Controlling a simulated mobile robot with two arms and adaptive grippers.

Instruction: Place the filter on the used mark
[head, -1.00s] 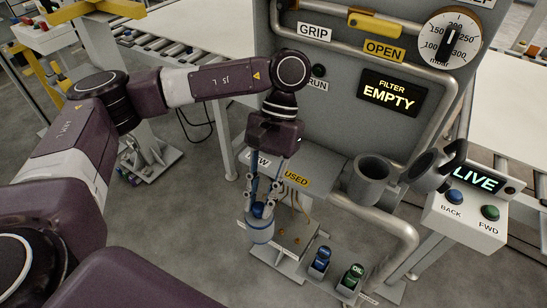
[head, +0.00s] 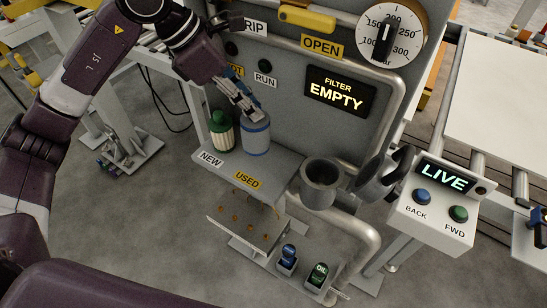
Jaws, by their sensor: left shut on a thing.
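The filter (head: 256,138), a grey-blue canister with a blue band at its base, is upright at the grey shelf, behind the yellow USED label (head: 247,180). I cannot tell whether its base touches the shelf (head: 272,168). My left gripper (head: 251,112) is shut on its top from above and hides part of it. A green and white filter (head: 222,138) stands to its left, behind the white NEW label (head: 211,159). My right gripper is not in view.
An empty-looking grey cup housing (head: 322,182) stands right of the shelf, with a swung-aside lid (head: 378,182) beside it. A curved pipe (head: 362,240) runs below. The display reads FILTER EMPTY (head: 340,92). A control box (head: 436,212) stands at right.

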